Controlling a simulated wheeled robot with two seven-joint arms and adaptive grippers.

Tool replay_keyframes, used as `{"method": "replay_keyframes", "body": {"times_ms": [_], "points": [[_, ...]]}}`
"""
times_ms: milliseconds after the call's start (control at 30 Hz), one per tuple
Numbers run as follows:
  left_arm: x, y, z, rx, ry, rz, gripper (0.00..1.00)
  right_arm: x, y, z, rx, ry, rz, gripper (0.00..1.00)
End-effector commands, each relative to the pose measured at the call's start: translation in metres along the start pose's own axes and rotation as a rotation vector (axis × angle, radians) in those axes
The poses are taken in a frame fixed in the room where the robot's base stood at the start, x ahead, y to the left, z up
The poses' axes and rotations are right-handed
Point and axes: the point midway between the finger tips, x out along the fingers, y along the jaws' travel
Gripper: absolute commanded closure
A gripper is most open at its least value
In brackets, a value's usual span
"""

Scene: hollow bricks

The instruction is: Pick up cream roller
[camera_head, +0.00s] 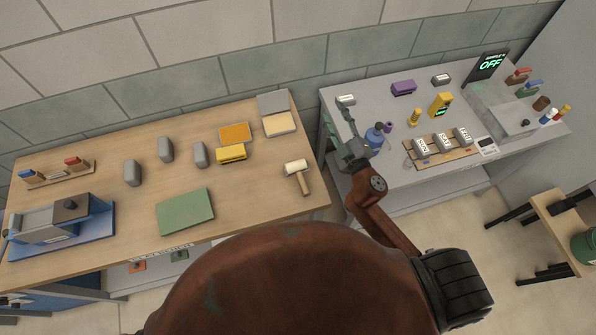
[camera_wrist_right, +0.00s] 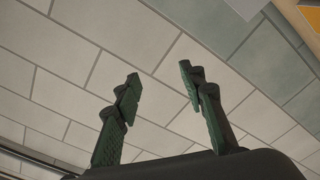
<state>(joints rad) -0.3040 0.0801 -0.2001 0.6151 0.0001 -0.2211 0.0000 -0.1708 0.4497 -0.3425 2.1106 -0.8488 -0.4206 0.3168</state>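The cream roller (camera_head: 296,166) lies on the wooden table near its right edge, its wooden handle (camera_head: 304,184) pointing toward the front of the table. The roller cannot be made out in the wrist view. My left gripper is not in view.
A yellow block (camera_head: 231,153), several grey blocks, a green plate (camera_head: 185,211) and a cream-topped box (camera_head: 279,124) are on the wooden table. A blue bottle (camera_head: 374,136) stands on the grey table close beside my right gripper. The wood around the roller is clear.

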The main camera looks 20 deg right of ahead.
Motion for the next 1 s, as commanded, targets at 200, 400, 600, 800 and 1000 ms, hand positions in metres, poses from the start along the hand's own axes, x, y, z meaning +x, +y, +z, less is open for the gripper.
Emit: {"method": "replay_keyframes", "body": {"times_ms": [200,400,600,800,1000], "points": [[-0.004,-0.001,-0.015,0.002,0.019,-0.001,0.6,-0.027,-0.086,-0.182,-0.517,0.683,-0.215,0.62],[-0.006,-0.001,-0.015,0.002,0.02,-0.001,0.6,-0.083,-0.207,-0.139,-1.077,0.976,-0.643,0.62],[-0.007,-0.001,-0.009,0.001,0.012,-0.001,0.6,-0.087,-0.224,-0.008,-1.513,0.894,-1.02,0.62],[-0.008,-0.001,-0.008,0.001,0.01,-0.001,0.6,-0.079,-0.207,0.053,-1.681,0.779,-1.172,0.62],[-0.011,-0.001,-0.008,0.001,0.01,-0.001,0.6,-0.071,-0.222,0.064,-1.692,0.768,-1.183,0.62]]}}
